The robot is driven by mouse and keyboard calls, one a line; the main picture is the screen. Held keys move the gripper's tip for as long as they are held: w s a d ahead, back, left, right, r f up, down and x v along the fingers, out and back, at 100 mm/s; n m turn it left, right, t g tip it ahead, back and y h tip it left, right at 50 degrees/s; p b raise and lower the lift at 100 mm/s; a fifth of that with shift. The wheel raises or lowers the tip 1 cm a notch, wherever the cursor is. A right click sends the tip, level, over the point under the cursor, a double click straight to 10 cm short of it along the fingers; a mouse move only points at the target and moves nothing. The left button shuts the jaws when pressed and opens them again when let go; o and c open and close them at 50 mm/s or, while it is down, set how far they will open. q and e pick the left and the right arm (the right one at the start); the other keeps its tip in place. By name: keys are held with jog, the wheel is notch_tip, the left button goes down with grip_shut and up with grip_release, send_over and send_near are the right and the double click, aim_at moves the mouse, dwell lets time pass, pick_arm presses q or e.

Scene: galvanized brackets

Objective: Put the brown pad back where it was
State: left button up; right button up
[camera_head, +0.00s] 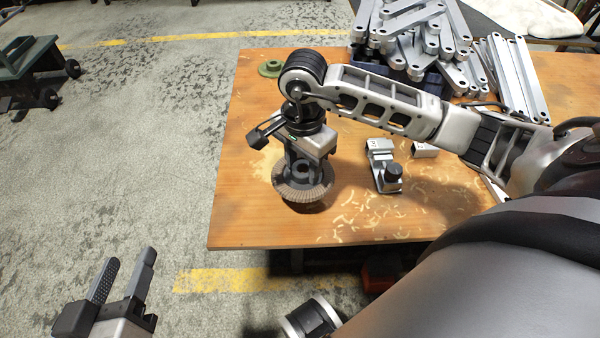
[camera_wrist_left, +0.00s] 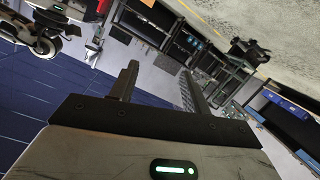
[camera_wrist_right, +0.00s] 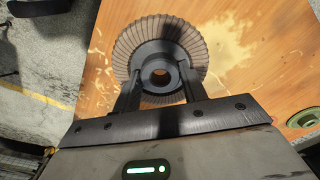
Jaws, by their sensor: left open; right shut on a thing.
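The brown pad (camera_head: 303,192) is a round, ridged disc with a dark hub. It is at the front left part of the wooden table, flat and level. My right gripper (camera_head: 302,168) points down and is shut on its hub. In the right wrist view, the brown pad (camera_wrist_right: 128,42) spreads beyond the fingers of my right gripper (camera_wrist_right: 160,80), which close on both sides of the black hub. Whether the pad touches the table is hard to tell. My left gripper (camera_head: 128,265) is open and empty, off the table at the lower left.
On the wooden table (camera_head: 240,222) lie a green disc (camera_head: 270,68) at the back left and a small metal device with a black knob (camera_head: 392,175) to the right. Piled grey brackets (camera_head: 415,30) fill the back right. The table's front left is clear.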

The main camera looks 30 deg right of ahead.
aim_at(300, 164)
jog(key=w+f, duration=0.1)
jog(key=w+d+f+b, duration=0.1)
jog(key=f, duration=0.1)
jog(key=shift+w, duration=0.2)
notch_tip(300, 164, down, 3)
jog(key=shift+r+b, duration=0.15)
jog(key=shift+b, duration=0.5)
jog(key=shift+w+f, duration=0.1)
jog(key=shift+f, duration=0.3)
jog(key=shift+r, duration=0.1)
jog(key=shift+d, duration=0.1)
jog(key=o, duration=0.9)
jog(key=shift+f, duration=0.2)
pick_arm(q)
jog(key=shift+d+r+n+h, duration=0.35)
jog(key=shift+d+n+h, duration=0.1)
jog(key=shift+n+h, duration=0.2)
